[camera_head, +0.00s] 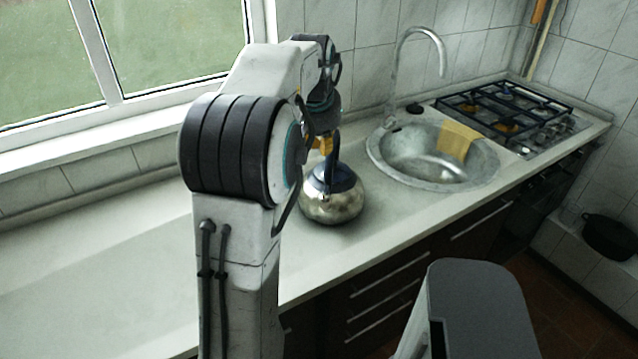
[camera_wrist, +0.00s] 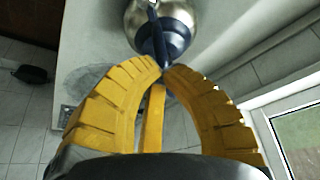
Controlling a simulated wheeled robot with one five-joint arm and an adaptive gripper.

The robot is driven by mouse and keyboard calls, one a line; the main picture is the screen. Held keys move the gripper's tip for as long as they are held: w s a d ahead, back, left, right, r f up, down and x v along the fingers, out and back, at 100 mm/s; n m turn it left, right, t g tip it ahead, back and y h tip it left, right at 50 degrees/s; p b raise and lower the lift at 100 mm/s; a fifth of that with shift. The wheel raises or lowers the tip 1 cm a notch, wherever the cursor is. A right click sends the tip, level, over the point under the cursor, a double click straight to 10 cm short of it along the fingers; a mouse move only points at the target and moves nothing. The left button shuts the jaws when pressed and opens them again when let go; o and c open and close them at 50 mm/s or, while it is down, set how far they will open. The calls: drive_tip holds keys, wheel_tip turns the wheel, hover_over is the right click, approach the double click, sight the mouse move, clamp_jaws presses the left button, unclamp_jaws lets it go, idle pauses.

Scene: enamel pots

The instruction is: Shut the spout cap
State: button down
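A shiny metal kettle (camera_head: 333,205) with a dark blue lid and handle stands upright on the counter. In the wrist view the kettle (camera_wrist: 188,12) is at the top, and its dark blue handle (camera_wrist: 156,30) runs down toward my fingertips. My gripper (camera_head: 322,146) has yellow fingers and is just above the kettle, by the top of the handle. In the wrist view my gripper (camera_wrist: 162,68) has its fingertips drawn together at the handle's near end; I cannot tell whether they touch it. I cannot make out the spout or its cap clearly in either view.
Right of the kettle are a round metal sink (camera_head: 410,170) with a yellow cloth (camera_head: 457,140) and a tall curved faucet (camera_head: 420,35). A gas hob (camera_head: 515,112) is beyond. The window and tiled wall bound the back. The counter (camera_head: 100,270) at left is clear.

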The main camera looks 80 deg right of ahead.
hover_over(325, 187)
wheel_tip(325, 187, down, 9)
drive_tip(key=shift+w+d+r, duration=0.1)
drive_tip(key=shift+a+f, duration=0.3)
drive_tip(key=shift+f, duration=0.6)
drive_tip(key=shift+a+f, duration=0.2)
drive_tip(key=shift+f, duration=0.25)
drive_tip(key=shift+a+f, duration=0.2)
drive_tip(key=shift+f, duration=0.25)
drive_tip(key=shift+f+b, duration=0.15)
drive_tip(key=shift+b, duration=0.25)
drive_tip(key=shift+a+h, duration=0.15)
drive_tip(key=shift+h, duration=0.15)
